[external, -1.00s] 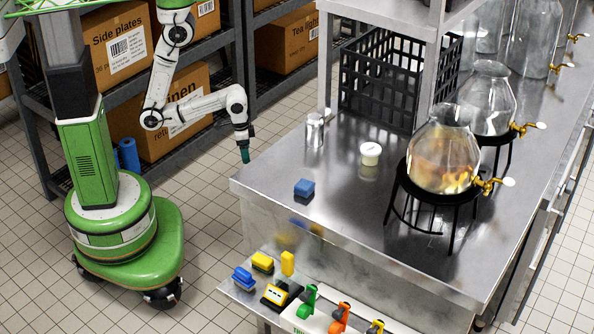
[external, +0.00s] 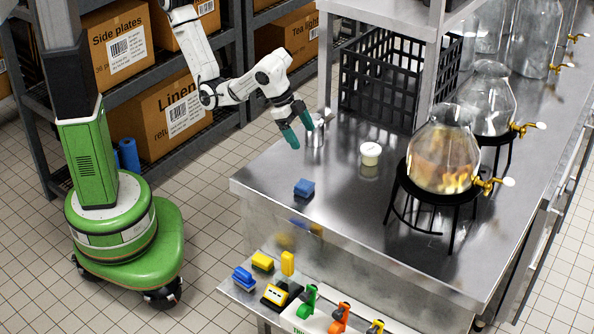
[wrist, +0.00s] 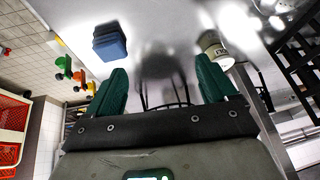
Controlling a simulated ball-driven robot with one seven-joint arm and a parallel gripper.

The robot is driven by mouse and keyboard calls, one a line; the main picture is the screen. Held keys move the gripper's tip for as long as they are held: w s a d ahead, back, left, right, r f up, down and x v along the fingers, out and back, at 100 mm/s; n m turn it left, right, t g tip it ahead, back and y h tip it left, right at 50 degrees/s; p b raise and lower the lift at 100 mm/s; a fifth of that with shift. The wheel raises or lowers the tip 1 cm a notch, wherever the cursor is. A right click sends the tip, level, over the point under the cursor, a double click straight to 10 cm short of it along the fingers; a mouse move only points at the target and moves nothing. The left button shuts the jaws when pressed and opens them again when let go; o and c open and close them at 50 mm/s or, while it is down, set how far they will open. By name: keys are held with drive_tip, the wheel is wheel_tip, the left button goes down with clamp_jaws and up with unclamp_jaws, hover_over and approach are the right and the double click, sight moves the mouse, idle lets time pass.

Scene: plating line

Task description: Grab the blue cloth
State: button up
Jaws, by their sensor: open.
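The blue cloth (external: 304,188) is a small folded block lying on the steel counter (external: 335,215), near its left front edge. In the wrist view the blue cloth (wrist: 110,42) shows at upper left, beyond the left fingertip and apart from it. My gripper (external: 297,134) has teal fingers and is open and empty. It hangs above the counter, up and slightly left of the cloth in the external view. Both fingers of my gripper (wrist: 164,85) show spread apart in the wrist view, with nothing between them.
A white tub (external: 370,153) stands right of the cloth. A metal shaker (external: 316,132) stands close by my gripper. Glass dispensers (external: 443,150) on black stands are farther right, a black crate (external: 382,90) behind. Counter around the cloth is clear.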

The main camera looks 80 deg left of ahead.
drive_tip(key=g, duration=0.1)
approach(304, 184)
drive_tip(key=r, duration=0.1)
drive_tip(key=shift+h, duration=0.3)
drive_tip(key=x, duration=1)
drive_tip(key=shift+s+a+f+p, duration=0.15)
drive_tip(key=shift+a+f+p, duration=0.1)
drive_tip(key=shift+a+p, duration=0.15)
drive_tip(key=shift+c, duration=0.3)
drive_tip(key=c, duration=1)
drive_tip(key=shift+r, duration=0.1)
